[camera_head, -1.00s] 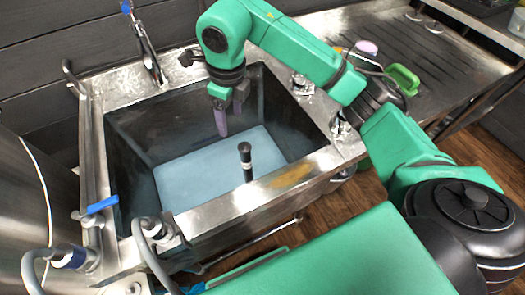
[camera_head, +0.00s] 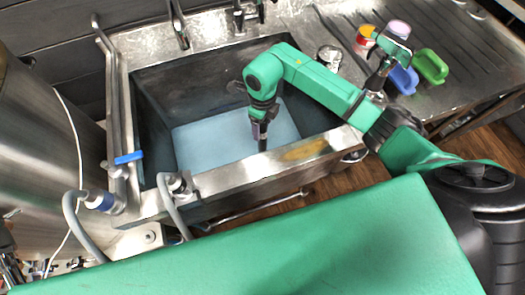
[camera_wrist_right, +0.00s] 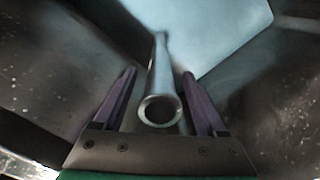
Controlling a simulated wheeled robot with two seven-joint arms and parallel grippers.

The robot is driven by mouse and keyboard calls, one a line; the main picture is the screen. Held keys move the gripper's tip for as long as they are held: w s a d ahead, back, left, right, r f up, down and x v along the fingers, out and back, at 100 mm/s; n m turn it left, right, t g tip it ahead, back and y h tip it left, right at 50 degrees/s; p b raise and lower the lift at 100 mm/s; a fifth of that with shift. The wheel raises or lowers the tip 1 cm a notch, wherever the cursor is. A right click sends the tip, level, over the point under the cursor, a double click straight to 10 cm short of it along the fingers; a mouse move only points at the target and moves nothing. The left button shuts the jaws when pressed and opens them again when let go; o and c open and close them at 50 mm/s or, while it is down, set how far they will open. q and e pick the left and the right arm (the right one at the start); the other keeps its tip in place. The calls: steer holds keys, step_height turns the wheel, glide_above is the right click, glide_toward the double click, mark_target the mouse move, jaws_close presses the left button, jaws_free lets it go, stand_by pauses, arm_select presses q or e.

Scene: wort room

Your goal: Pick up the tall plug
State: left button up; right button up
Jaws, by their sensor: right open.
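The tall plug (camera_wrist_right: 163,80) is a dark upright tube with an open round top, standing in the sink (camera_head: 160,95). In the right wrist view it lies between the two purple fingers of my right gripper (camera_wrist_right: 159,74), with a gap visible on either side. In the head view my right gripper (camera_head: 260,130) is over the plug and hides its upper part. Only a short dark piece of the plug (camera_head: 262,145) shows below the fingers. My right gripper is open. My left gripper is not in view.
The steel front rim (camera_head: 235,178) runs close in front of the plug. On the drainboard at right are a green item (camera_head: 430,66), a blue item (camera_head: 403,79) and an orange-red container (camera_head: 365,38). Taps stand behind the sink.

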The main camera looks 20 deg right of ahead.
steer(key=c, duration=1.2)
jaws_close()
steer(key=shift+r, duration=0.1)
